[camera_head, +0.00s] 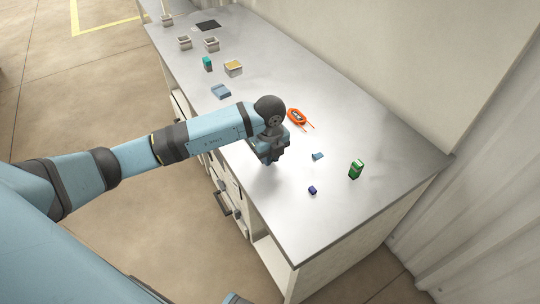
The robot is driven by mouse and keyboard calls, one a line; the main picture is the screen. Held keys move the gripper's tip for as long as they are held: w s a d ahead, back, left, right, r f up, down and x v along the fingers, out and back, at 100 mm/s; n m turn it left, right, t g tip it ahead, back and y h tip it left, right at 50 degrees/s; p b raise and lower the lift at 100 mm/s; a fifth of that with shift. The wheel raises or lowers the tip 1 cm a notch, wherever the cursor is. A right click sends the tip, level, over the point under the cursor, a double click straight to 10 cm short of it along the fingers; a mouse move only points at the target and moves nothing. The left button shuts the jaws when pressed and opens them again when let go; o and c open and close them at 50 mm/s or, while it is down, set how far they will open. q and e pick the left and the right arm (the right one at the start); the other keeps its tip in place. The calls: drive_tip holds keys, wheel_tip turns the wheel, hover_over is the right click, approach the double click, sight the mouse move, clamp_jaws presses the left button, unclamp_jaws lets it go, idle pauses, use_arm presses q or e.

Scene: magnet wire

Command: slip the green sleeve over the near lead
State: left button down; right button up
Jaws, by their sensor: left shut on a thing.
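An orange coil (297,117) lies on the grey bench top, with thin orange leads running from it toward the lower right. My left gripper (270,158) points down over the bench, in front and to the left of the coil and apart from it. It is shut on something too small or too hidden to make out. I cannot pick out a green sleeve by itself. A green box-like block (356,169) stands toward the right end of the bench. My right gripper is not in view.
A small dark blue block (312,190) and a light blue piece (318,156) lie right of my gripper. A blue piece (221,91), a teal block (207,63), a tan-topped box (233,68) and small grey containers stand farther left. Bare bench (365,125) lies behind the green block.

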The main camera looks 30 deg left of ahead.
use_arm(q)
drive_tip(key=shift+w+a, duration=0.4)
drive_tip(key=shift+a, duration=0.3)
drive_tip(key=shift+w+a, duration=0.4)
drive_tip(key=shift+a, duration=0.3)
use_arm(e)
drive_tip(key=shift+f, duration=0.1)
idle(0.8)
use_arm(q)
drive_tip(key=c, duration=1)
unclamp_jaws()
drive_tip(key=shift+c, duration=0.2)
drive_tip(key=shift+r+p, duration=2)
drive_tip(key=shift+r, duration=0.55)
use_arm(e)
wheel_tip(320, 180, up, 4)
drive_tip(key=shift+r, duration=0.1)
use_arm(q)
drive_tip(key=shift+r, duration=0.55)
wheel_tip(320, 180, up, 13)
drive_tip(key=p, duration=0.1)
drive_tip(key=shift+f, duration=0.15)
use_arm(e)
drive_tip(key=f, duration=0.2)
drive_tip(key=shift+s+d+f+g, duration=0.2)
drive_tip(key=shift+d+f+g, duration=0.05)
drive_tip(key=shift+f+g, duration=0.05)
